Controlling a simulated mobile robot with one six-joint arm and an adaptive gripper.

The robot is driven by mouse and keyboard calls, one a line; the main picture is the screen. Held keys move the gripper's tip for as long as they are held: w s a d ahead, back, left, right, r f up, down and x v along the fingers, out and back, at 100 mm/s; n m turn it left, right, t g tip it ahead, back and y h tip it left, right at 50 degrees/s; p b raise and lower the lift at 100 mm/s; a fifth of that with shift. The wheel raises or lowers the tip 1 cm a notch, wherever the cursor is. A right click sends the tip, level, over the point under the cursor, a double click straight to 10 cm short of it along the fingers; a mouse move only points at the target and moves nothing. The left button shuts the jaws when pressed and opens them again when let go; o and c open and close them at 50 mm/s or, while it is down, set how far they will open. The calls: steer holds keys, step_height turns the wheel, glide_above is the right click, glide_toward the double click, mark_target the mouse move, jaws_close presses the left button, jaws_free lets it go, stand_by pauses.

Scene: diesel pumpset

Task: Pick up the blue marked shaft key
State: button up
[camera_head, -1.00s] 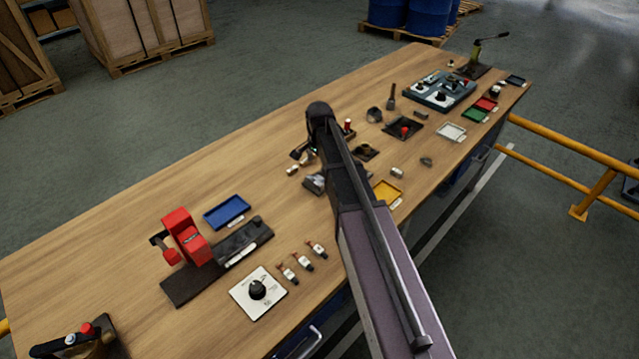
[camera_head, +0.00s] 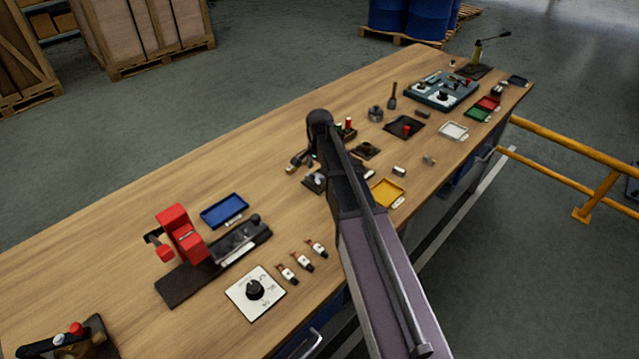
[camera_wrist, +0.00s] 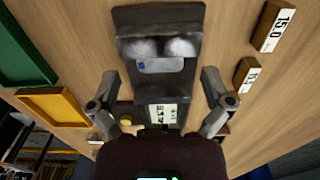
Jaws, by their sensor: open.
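In the wrist view a small pale grey piece with a blue mark (camera_wrist: 160,66) sits in a dark metal holder (camera_wrist: 160,18), below two bright rounded patches. It looks like the blue marked shaft key. My gripper (camera_wrist: 160,76) is open, with one finger on each side of the holder and nothing visibly held between them. I cannot tell the height of the fingertips above the key. In the head view my gripper (camera_head: 302,158) is partly hidden by my arm, close to the holder (camera_head: 313,181).
A yellow tray (camera_wrist: 55,107) and a green tray (camera_wrist: 24,55) lie left in the wrist view; labelled blocks (camera_wrist: 272,27) stand right. In the head view a blue tray (camera_head: 225,210) and red vise-like device (camera_head: 180,235) lie left. The bench's far left is clear.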

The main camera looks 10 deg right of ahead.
steer(key=shift+f+b, duration=0.5)
steer(key=shift+f, duration=0.3)
steer(key=c, duration=1.3)
